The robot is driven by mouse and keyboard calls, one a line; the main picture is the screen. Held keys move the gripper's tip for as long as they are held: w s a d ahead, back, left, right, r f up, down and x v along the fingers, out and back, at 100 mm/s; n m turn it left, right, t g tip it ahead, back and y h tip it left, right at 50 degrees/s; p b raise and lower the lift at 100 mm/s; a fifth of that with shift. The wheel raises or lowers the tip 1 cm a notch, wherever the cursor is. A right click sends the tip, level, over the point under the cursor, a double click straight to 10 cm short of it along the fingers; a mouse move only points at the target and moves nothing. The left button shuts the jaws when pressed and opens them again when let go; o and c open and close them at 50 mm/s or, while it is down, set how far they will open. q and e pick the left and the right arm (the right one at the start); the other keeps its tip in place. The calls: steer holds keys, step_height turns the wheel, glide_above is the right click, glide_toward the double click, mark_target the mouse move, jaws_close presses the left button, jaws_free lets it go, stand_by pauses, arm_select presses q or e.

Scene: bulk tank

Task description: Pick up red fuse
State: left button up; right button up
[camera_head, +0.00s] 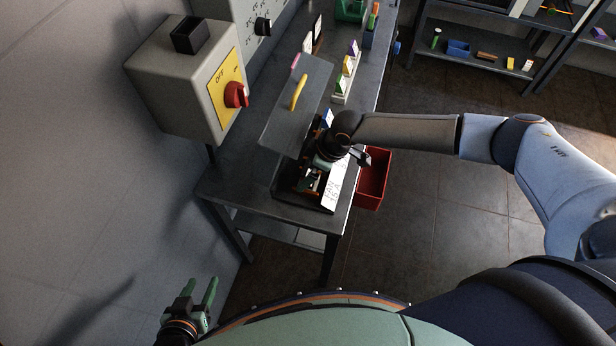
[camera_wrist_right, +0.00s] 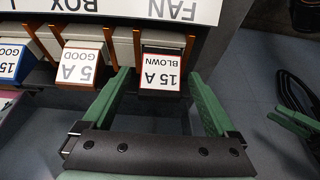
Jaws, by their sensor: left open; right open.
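The fuse box (camera_wrist_right: 110,8) shows in the right wrist view with a row of fuses below its label strip. The nearest fuse (camera_wrist_right: 161,76) is tagged "15 A BLOWN", with a dark edge and a thin red line. Left of it is a "5 A GOOD" fuse (camera_wrist_right: 80,65) with a red-orange edge, then a blue-edged "15 A GOOD" fuse (camera_wrist_right: 10,60). My right gripper (camera_wrist_right: 159,80) is open, its green fingers either side of the blown fuse, with gaps visible. In the head view my right wrist covers part of the box. My left gripper (camera_head: 206,290) is open and empty, low at left.
A grey box with a red OFF switch (camera_head: 236,95) hangs on the wall. The fuse box lid (camera_head: 296,115) with a yellow handle stands raised. A red bin (camera_head: 373,180) is beside the bench (camera_head: 225,190). Coloured tagged pieces (camera_head: 347,68) stand farther back.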

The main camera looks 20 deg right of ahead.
steer(key=shift+a+f, duration=0.1)
steer(key=shift+f, duration=0.15)
steer(key=shift+c, duration=0.3)
steer(key=c, duration=1.3)
steer(key=shift+c, duration=0.4)
steer(key=shift+w+r, duration=0.1)
steer(key=shift+r, duration=0.05)
